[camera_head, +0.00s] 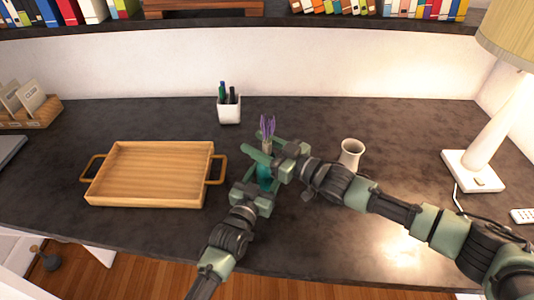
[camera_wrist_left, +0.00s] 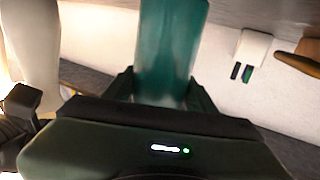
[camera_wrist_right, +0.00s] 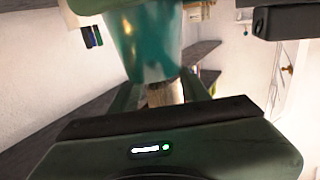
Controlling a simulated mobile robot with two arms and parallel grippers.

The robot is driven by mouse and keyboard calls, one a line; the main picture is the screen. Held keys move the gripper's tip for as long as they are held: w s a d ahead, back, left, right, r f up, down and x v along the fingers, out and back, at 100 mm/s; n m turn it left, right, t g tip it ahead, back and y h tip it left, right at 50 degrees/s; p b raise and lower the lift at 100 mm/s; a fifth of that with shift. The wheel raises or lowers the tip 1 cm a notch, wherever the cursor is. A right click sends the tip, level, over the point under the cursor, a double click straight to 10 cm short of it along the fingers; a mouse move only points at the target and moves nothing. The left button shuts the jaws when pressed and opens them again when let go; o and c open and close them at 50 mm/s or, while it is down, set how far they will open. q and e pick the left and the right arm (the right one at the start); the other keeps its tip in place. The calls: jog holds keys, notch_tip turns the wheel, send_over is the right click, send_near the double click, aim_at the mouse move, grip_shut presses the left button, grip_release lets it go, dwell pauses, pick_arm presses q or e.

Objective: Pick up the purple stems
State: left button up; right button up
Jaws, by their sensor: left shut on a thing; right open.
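The purple stems (camera_head: 268,125) stand upright above a teal vase (camera_head: 265,183) in the head view, with a beige lower part under the purple tops. My left gripper (camera_head: 259,181) is shut on the vase, which also fills the upper middle of the left wrist view (camera_wrist_left: 170,50). My right gripper (camera_head: 262,147) is open, with its fingers on both sides of the beige part of the stems, just above the vase. In the right wrist view this beige part (camera_wrist_right: 165,93) lies between the fingers, below the teal vase (camera_wrist_right: 150,45). Contact with the fingers cannot be told.
A wooden tray (camera_head: 150,202) with handles lies left of the vase. A white pen cup (camera_head: 229,108) stands behind it. A cream vase (camera_head: 351,153) stands close to my right arm. A lamp (camera_head: 473,171) is at the right. The dark desk's back right is clear.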

jog(key=shift+w, duration=0.1)
jog(key=shift+c, duration=0.4)
grip_shut()
jog(key=shift+r, duration=0.1)
pick_arm(q)
jog(key=o, duration=1.7)
pick_arm(e)
notch_tip(320, 180, up, 18)
